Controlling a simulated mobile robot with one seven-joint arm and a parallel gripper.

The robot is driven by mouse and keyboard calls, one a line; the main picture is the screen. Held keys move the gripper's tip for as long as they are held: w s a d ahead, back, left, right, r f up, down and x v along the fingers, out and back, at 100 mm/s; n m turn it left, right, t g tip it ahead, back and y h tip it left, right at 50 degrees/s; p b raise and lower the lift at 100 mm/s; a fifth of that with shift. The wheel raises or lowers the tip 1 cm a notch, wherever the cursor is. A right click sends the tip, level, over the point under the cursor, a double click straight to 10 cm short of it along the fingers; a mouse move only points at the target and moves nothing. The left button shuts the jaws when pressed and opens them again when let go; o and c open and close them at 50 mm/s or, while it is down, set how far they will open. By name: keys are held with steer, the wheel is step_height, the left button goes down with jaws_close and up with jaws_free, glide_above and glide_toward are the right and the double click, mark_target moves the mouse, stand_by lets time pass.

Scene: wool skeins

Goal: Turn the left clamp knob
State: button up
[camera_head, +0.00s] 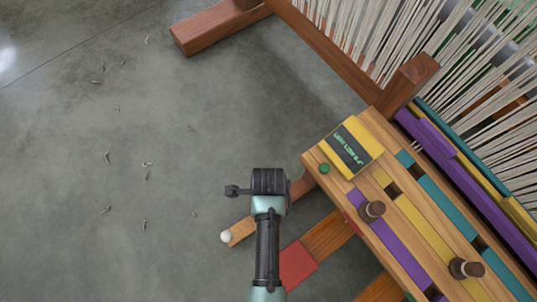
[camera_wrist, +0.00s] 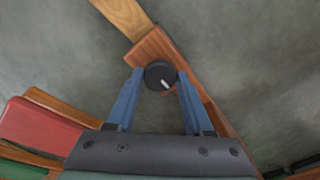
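A round black knob (camera_wrist: 160,75) with a white pointer mark sits over a brown wooden beam in the wrist view. The pointer slants toward the lower right. The two blue fingers of my gripper (camera_wrist: 160,72) stand apart on either side of the knob. Their tips come very close to its edges, and I cannot tell if they touch it. In the head view my dark wrist (camera_head: 269,183) is over the beam beside the wooden rack, and it hides the knob and the fingers. No other black knob shows, so I cannot tell which clamp this is.
A wooden rack (camera_head: 402,257) with coloured strips and two brown pegs (camera_head: 371,210) (camera_head: 467,268) stands at the right. A yellow box with a display (camera_head: 351,148) is on its corner. A loom frame (camera_head: 325,40) with pale threads is behind.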

jaws_close()
steer(key=shift+r+p, duration=0.15)
steer(key=shift+p, duration=0.3)
steer(key=n+p, duration=0.3)
steer(key=shift+r+p, duration=0.2)
steer(key=shift+p, duration=0.1)
steer(key=n+p, duration=0.4)
steer(key=n, duration=0.1)
steer(key=shift+f, duration=0.15)
steer(key=n+p, duration=0.2)
steer(key=n, duration=0.3)
steer(key=shift+f+p, duration=0.1)
steer(key=shift+p, duration=0.2)
steer(key=n+p, duration=0.1)
steer(key=n, duration=0.3)
steer(key=shift+f+n, duration=0.1)
steer(key=shift+n, duration=0.2)
